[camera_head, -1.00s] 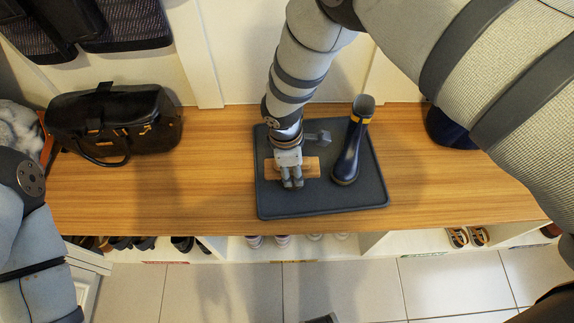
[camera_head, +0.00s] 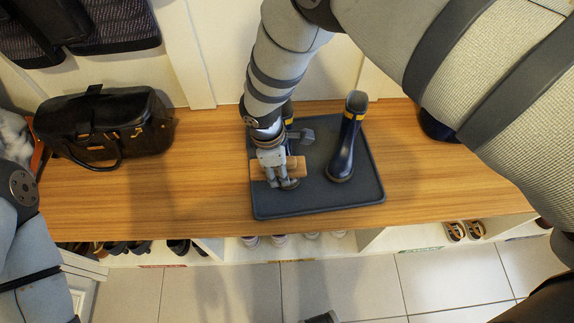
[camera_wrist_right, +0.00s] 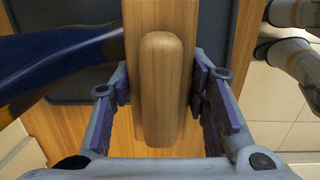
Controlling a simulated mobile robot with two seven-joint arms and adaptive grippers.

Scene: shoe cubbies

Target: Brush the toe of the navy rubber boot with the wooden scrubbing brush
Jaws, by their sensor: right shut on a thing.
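My right gripper (camera_head: 282,184) is shut on the wooden scrubbing brush (camera_head: 262,171) over the dark mat. In the right wrist view, the brush's wooden block (camera_wrist_right: 160,90) lies between the two fingers; its bristles are hidden. A navy rubber boot with a yellow band (camera_head: 346,140) stands upright on the mat, right of the gripper and apart from the brush. Part of another dark boot with a yellow band (camera_head: 288,112) shows behind my right wrist. A navy boot (camera_wrist_right: 50,68) also lies left of the brush in the right wrist view; contact is unclear. My left gripper is out of view.
The dark mat (camera_head: 330,198) lies on a wooden bench (camera_head: 205,180). A black handbag (camera_head: 105,127) stands at the left. A small grey shape (camera_head: 303,135) is behind the brush. Shoes (camera_head: 464,230) sit in cubbies below.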

